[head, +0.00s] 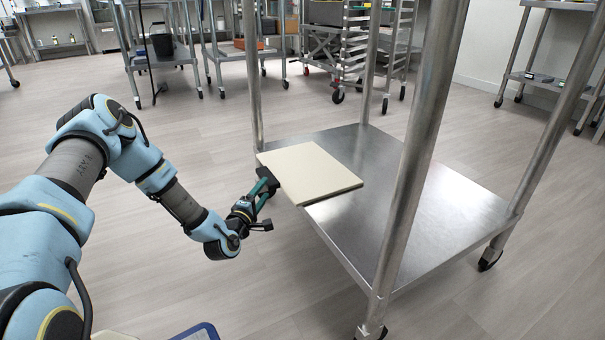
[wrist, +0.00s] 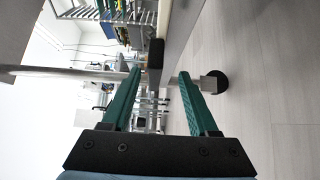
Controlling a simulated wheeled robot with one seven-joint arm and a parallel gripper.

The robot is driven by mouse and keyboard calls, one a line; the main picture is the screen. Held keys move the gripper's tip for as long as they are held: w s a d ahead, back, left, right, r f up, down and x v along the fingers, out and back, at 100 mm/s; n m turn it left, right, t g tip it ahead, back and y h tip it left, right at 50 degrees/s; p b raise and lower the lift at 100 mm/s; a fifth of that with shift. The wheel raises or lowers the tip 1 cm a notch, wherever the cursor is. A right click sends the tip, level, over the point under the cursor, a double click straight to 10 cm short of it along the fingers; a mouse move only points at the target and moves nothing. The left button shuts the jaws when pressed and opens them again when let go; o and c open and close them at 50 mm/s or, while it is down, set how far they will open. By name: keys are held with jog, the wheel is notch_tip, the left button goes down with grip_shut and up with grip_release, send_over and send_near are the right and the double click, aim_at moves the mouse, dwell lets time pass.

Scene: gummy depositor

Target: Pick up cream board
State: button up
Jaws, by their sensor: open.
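The cream board (head: 310,172) is a flat, pale rectangle lying on the lower steel shelf (head: 440,205) of a cart. Its left side reaches past the shelf's edge. My gripper (head: 264,184) is at the board's left edge, near its far left corner. In the wrist view, the two green fingers of my gripper (wrist: 160,74) are spread apart. A pale strip that looks like the board (wrist: 164,16) shows edge-on beyond the fingertips. I cannot tell whether a finger touches the board.
Upright steel posts (head: 423,130) of the cart rise around the shelf; the right part of the shelf is bare. A wheeled rack (head: 377,40) and other steel tables (head: 160,57) stand at the back. The floor to the left is open.

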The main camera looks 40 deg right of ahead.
aim_at(273, 175)
jog(key=b+x, duration=0.1)
jog(key=x, duration=0.1)
jog(key=b+x, duration=0.2)
jog(key=x, duration=0.1)
jog(key=shift+w+d+r, duration=0.2)
jog(key=shift+w+r, duration=0.05)
jog(key=shift+r, duration=0.05)
grip_shut()
dwell(1.1)
jog(key=shift+r, duration=0.15)
